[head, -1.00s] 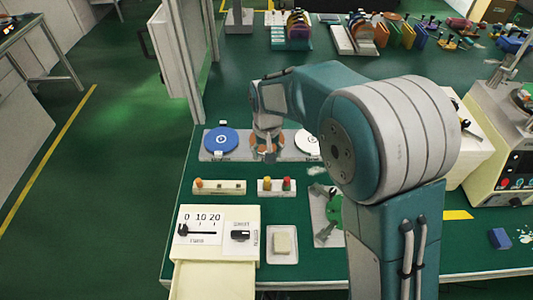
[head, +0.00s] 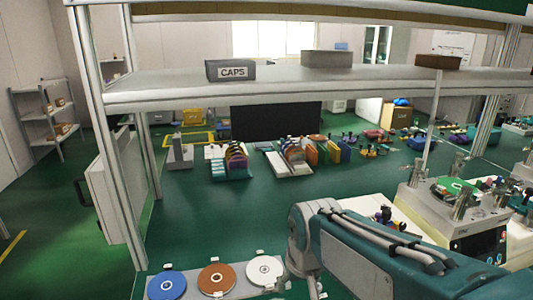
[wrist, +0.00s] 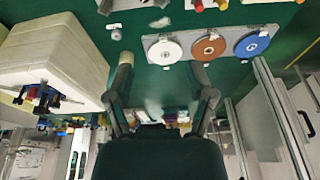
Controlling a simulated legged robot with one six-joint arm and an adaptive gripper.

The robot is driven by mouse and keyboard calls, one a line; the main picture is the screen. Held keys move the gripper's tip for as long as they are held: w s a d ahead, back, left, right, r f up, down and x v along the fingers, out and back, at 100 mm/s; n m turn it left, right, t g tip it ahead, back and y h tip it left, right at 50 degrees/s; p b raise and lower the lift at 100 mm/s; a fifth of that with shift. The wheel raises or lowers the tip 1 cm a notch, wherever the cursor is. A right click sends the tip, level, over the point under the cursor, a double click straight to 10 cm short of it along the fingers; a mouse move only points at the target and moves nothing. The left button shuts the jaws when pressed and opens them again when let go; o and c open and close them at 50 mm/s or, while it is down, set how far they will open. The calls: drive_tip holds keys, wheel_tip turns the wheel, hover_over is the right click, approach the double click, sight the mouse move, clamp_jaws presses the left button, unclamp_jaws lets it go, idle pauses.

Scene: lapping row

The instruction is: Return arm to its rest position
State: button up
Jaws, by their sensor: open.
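My arm shows at the lower right of the head view, teal and grey, folded low to the right of the disc plate. My gripper (wrist: 161,62) shows in the wrist view with its two dark fingers spread apart and nothing between them. In the head view I cannot make out its fingertips. A pale plate (head: 190,294) carries a blue disc (head: 166,285), a brown disc (head: 216,278) and a white disc (head: 264,269) in a row. The wrist view shows the white disc (wrist: 165,50), brown disc (wrist: 208,46) and blue disc (wrist: 252,43) upside down, apart from the fingers.
A shelf (head: 180,85) crosses above the bench with a box marked CAPS (head: 231,70). A machine with a green top (head: 462,215) stands to the right of my arm. Colored racks (head: 232,160) stand at the back. Green bench is clear behind the discs.

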drive_tip(key=s+d+r+m+t, duration=0.2)
drive_tip(key=s+d, duration=0.7)
drive_tip(key=s, duration=0.3)
drive_tip(key=shift+s+d+t+h, duration=0.25)
drive_tip(key=shift+s+t+h, duration=0.05)
drive_tip(key=shift+t+h, duration=0.1)
idle(0.4)
drive_tip(key=shift+c, duration=0.9)
drive_tip(key=shift+a, duration=0.1)
